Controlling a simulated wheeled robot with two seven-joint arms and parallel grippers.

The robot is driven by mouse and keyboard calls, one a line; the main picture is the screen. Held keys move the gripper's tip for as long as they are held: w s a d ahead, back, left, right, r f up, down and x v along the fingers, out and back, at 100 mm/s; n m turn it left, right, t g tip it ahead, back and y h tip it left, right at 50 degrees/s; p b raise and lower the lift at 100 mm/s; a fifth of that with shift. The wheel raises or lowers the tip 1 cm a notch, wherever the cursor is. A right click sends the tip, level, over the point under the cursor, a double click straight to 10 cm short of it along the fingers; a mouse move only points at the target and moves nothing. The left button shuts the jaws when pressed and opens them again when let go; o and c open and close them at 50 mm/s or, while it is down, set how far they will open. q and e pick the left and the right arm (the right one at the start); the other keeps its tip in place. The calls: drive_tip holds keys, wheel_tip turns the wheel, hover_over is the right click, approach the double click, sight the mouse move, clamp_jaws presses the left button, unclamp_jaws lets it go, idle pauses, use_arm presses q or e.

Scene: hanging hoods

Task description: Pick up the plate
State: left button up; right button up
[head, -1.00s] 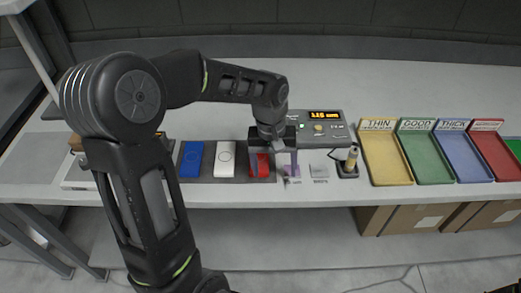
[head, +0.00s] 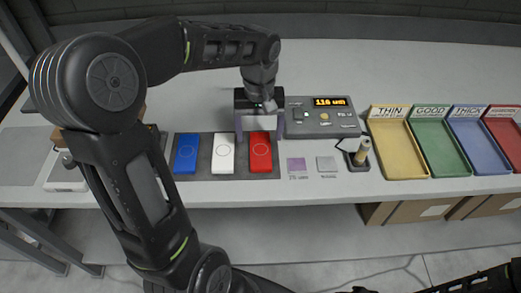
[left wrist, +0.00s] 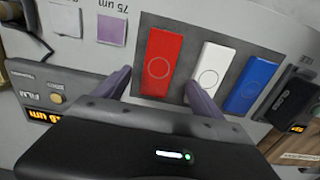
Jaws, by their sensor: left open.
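Three flat plates lie side by side on a dark mat (head: 200,174): a blue plate (head: 186,153), a white plate (head: 223,153) and a red plate (head: 261,158), each with a ring mark. My left gripper (head: 258,136) is open and empty at the far end of the red plate, its fingers spread to about that plate's sides. In the left wrist view the red plate (left wrist: 163,62) shows beyond and between the fingers, with the white plate (left wrist: 209,72) behind the right finger and the blue plate (left wrist: 248,85) farther right. Contact cannot be told. My right gripper is not seen.
A grey gauge box (head: 318,121) with a lit display stands right of the gripper. Yellow (head: 399,150), green, blue and red trays are at the right.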

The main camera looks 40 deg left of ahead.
sight(261, 149)
use_arm(q)
drive_tip(key=shift+f, duration=0.2)
wheel_tip(261, 149, down, 5)
drive_tip(key=shift+d+f+p, duration=0.1)
drive_tip(key=shift+p, duration=0.3)
drive_tip(key=shift+c, duration=0.2)
idle(0.4)
drive_tip(key=c, duration=1.6)
drive_tip(key=shift+o, duration=0.2)
wheel_tip(261, 149, up, 10)
drive_tip(key=shift+b, duration=0.3)
